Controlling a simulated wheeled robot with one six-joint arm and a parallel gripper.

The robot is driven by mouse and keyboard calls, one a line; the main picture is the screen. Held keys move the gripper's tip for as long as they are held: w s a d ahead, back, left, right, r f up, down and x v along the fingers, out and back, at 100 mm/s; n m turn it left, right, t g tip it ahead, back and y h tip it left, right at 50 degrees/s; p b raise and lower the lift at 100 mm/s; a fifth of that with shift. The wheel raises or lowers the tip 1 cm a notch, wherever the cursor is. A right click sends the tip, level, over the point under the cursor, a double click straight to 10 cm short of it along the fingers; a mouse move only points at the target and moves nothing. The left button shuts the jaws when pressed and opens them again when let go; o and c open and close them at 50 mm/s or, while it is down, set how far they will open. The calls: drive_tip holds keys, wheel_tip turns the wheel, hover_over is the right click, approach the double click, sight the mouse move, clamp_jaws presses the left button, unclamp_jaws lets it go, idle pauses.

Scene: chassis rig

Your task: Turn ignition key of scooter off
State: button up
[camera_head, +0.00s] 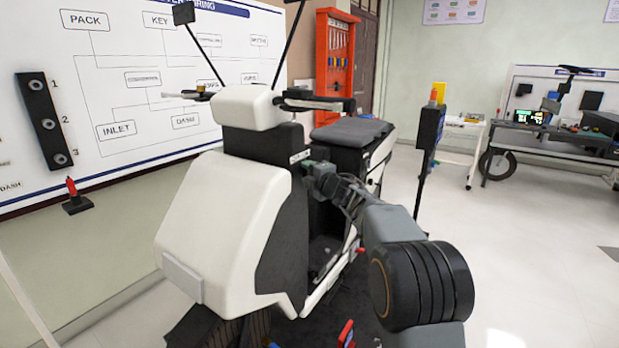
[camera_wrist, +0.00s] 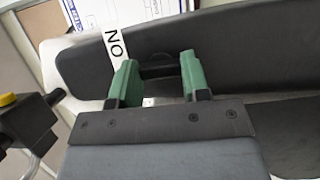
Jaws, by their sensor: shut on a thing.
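The white scooter (camera_head: 225,205) stands in the middle of the head view, with its dark inner panel facing right. My gripper (camera_head: 307,168) reaches to the upper part of that panel, just below the handlebar. In the wrist view, the green fingers of my gripper (camera_wrist: 160,80) are shut on the dark ignition key (camera_wrist: 158,71), which lies crosswise between them against the dark panel (camera_wrist: 235,45). A white strip reading "ON" (camera_wrist: 114,42) is beside the left finger. An "OFF" mark is not seen. In the head view the key is hidden by my gripper.
The handlebar (camera_head: 318,103) and mirror stalks rise above my gripper. The scooter seat (camera_head: 352,132) lies behind it. A dark post with a yellow top (camera_head: 430,128) stands to the right. A whiteboard (camera_head: 120,90) fills the left; the floor at right is clear.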

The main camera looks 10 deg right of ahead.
drive_tip(key=o, duration=0.9)
drive_tip(key=v, duration=1.4)
drive_tip(key=shift+b, duration=0.3)
drive_tip(key=shift+w+f, duration=0.1)
